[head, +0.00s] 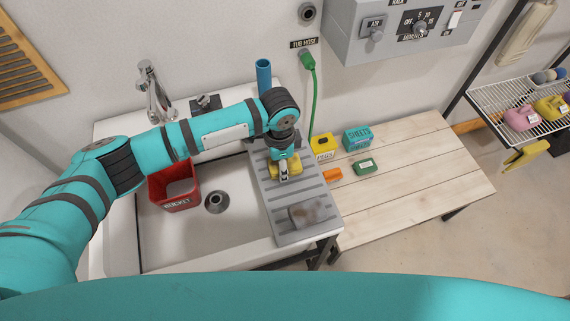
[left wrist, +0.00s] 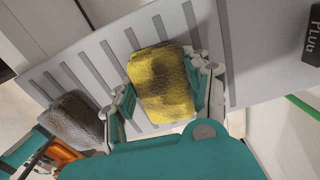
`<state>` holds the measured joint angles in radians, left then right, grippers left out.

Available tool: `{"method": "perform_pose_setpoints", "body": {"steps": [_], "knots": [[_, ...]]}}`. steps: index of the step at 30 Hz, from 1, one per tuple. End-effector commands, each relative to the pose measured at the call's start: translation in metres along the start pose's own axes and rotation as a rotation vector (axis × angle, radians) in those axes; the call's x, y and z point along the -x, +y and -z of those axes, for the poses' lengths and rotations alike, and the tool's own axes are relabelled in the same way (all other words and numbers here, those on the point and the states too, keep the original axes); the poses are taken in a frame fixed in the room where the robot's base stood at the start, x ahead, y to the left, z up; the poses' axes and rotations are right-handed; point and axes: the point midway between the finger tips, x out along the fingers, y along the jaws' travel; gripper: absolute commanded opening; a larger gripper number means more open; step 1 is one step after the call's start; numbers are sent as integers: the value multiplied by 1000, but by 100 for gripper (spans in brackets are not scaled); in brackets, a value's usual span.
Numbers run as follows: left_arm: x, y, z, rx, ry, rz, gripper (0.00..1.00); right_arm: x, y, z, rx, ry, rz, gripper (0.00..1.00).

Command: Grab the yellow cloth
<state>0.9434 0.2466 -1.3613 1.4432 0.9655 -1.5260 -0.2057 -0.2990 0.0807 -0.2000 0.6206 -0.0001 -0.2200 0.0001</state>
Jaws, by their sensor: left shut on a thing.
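The yellow cloth (left wrist: 161,84) is a folded, rough-textured block between the two fingers of my left gripper (left wrist: 163,98) in the left wrist view. The fingers press on its two sides. In the head view, the yellow cloth (head: 275,168) shows only partly under my left gripper (head: 284,172), over the grey ribbed drainboard (head: 281,222). I cannot tell whether the cloth touches the board. My right gripper is in neither view.
A grey-brown cloth or sponge (head: 307,213) lies at the drainboard's front. A red bucket (head: 176,190) stands in the white sink (head: 165,246). A yellow box (head: 322,145), teal box (head: 357,138), green item (head: 364,166) and orange item (head: 333,174) sit at right. The wooden bench (head: 428,172) is otherwise clear.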

Motion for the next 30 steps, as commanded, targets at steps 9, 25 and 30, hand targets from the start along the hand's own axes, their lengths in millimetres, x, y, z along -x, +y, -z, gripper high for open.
{"method": "perform_pose_setpoints", "body": {"steps": [9,25,30], "knots": [[1,0,0,0,0,1,21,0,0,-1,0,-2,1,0],[83,0,1,-1,2,2,21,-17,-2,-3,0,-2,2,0],[98,0,0,-1,0,1,21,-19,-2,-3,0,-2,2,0]]}}
